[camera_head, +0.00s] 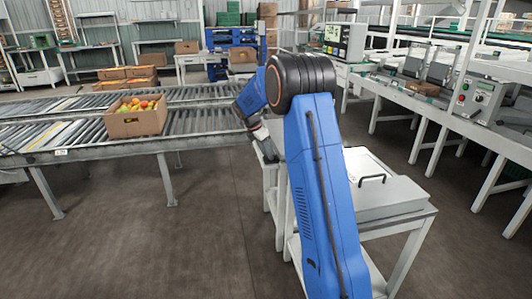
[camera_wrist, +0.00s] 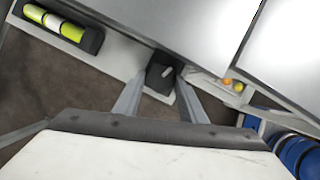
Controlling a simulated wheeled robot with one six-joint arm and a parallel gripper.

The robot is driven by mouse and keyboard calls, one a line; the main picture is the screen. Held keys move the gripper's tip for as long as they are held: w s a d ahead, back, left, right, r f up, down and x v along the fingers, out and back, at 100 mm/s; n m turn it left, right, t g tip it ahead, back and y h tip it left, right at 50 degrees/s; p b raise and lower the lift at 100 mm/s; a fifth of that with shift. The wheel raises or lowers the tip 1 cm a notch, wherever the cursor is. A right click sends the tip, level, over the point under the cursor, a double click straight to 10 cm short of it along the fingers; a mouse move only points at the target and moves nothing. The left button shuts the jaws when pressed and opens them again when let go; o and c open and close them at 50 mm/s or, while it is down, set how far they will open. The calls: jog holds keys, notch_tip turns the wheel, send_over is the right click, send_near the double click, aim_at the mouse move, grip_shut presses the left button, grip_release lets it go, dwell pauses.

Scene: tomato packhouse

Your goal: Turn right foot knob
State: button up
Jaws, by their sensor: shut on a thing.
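In the wrist view a dark knob (camera_wrist: 163,72) with a pale mark on its face sits at the edge of a light grey frame. My gripper (camera_wrist: 160,84) has its two grey fingers on either side of the knob and is shut on it. The fingers' contact faces are partly hidden by the knob.
The table carries a grey lidded box (camera_head: 385,198) with a black handle. A roller conveyor (camera_head: 60,150) with a cardboard box (camera_head: 137,124) of tomatoes stands at left. Open floor lies in front.

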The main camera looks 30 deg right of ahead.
jog(key=shift+s+n+t, duration=0.15)
jog(key=shift+n+t, duration=0.45)
jog(key=shift+n, duration=0.7)
jog(key=o, duration=0.8)
jog(key=shift+d+v, duration=0.15)
jog(key=shift+v, duration=4.2)
jog(key=shift+d+v, duration=0.15)
jog(key=shift+v, duration=4.2)
jog(key=shift+r, duration=0.1)
